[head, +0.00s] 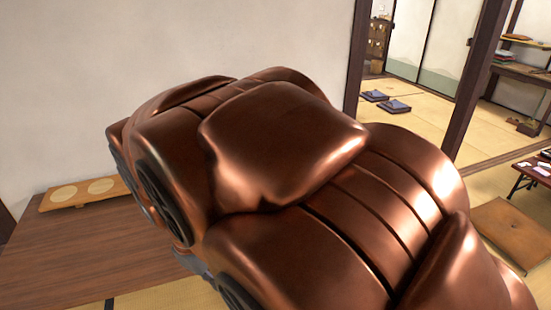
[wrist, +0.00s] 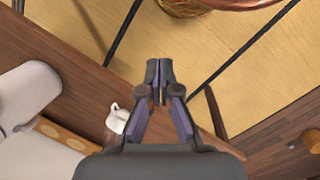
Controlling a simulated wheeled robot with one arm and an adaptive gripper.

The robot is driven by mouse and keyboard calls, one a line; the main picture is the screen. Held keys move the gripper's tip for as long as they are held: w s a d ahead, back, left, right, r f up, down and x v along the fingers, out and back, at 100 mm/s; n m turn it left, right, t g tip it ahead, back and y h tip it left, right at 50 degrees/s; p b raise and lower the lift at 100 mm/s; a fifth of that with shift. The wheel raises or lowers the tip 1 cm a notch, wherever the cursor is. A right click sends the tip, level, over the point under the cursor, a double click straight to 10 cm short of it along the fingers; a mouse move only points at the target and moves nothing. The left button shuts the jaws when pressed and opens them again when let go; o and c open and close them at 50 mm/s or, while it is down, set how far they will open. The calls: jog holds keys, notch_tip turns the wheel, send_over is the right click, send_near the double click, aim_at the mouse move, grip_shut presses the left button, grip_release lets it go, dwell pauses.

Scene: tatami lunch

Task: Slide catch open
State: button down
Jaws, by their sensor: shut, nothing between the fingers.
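No catch can be made out in either view. In the wrist view my gripper (wrist: 159,70) is shut, with its two dark fingertips together and nothing seen between them. It shows against the tatami floor, beside the edge of a dark wooden table (wrist: 85,60); its height above them cannot be told. In the head view my own copper-coloured arm fills the middle and hides my gripper and much of the place.
The table (head: 80,250) stands at lower left in the head view, with a board (head: 62,204) bearing two pale discs. The wrist view shows a small white cup-like thing (wrist: 117,118) and a round reddish-brown rim (wrist: 215,5). Floor cushions (head: 394,106) lie beyond the posts.

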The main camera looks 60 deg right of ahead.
jog(key=w+d+r+n+g+h, duration=0.1)
jog(key=w+d+n+h, duration=0.1)
jog(key=w+d, duration=0.4)
jog(key=w+d+r+n+g+h, duration=0.1)
jog(key=w+d+n, duration=0.4)
jog(key=d, duration=1)
jog(key=w+d+r+n+g+h, duration=0.1)
jog(key=w+d+r+n+h, duration=0.2)
jog(key=w+d, duration=0.5)
jog(key=d+n, duration=0.1)
jog(key=d, duration=0.2)
jog(key=shift+w+d+r+h, duration=0.2)
jog(key=shift+w+h, duration=0.05)
jog(key=shift+h, duration=0.15)
jog(key=s+d+r+p+x, duration=0.1)
jog(key=p+x, duration=0.3)
jog(key=x, duration=0.9)
jog(key=shift+s+d+r, duration=0.15)
jog(key=shift+d+r, duration=0.1)
jog(key=shift+r, duration=0.35)
